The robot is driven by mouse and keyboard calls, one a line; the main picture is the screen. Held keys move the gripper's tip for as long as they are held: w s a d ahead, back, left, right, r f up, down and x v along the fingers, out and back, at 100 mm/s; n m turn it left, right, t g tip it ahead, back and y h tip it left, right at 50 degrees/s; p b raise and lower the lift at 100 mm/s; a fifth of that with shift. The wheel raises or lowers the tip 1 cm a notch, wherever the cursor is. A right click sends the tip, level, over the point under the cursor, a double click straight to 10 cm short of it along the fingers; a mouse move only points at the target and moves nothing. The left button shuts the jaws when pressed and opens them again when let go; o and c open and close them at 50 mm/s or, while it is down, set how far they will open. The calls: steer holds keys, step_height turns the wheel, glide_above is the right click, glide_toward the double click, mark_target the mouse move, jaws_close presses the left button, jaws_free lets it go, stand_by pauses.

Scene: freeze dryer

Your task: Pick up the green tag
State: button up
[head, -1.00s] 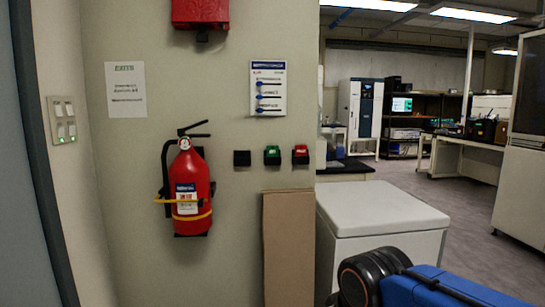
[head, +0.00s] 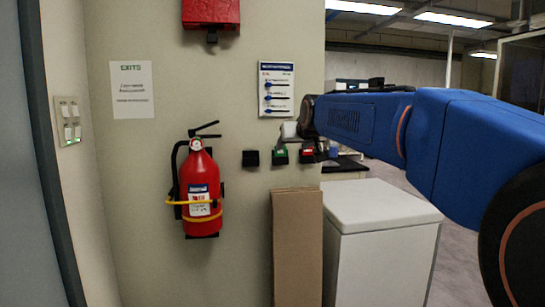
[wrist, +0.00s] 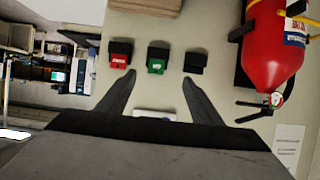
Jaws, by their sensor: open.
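The green tag (head: 280,158) sits in a dark holder on the wall, between an empty-looking black holder (head: 251,158) and a red tag (head: 306,154). In the wrist view, which shows the wall upside down, the green tag (wrist: 156,67) lies just beyond and between my fingertips. My gripper (wrist: 157,80) is open with nothing between its fingers. The red tag (wrist: 118,60) is beyond the left finger and the black holder (wrist: 194,62) is beyond the right finger. In the head view my gripper is small and partly hidden by my arm.
A red fire extinguisher (head: 200,190) hangs left of the tags. A wall notice with blue marks (head: 276,90) is above them. A cardboard panel (head: 297,245) leans below, beside a white chest (head: 385,225).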

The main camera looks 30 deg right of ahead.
steer(key=w+d+r, duration=0.1)
steer(key=w+r, duration=0.1)
glide_toward(280, 154)
steer(key=w, duration=0.1)
steer(key=w+d+f, duration=0.1)
steer(key=w+d, duration=0.1)
steer(key=w, duration=0.3)
steer(key=shift+w, duration=0.35)
steer(key=c, duration=1.1)
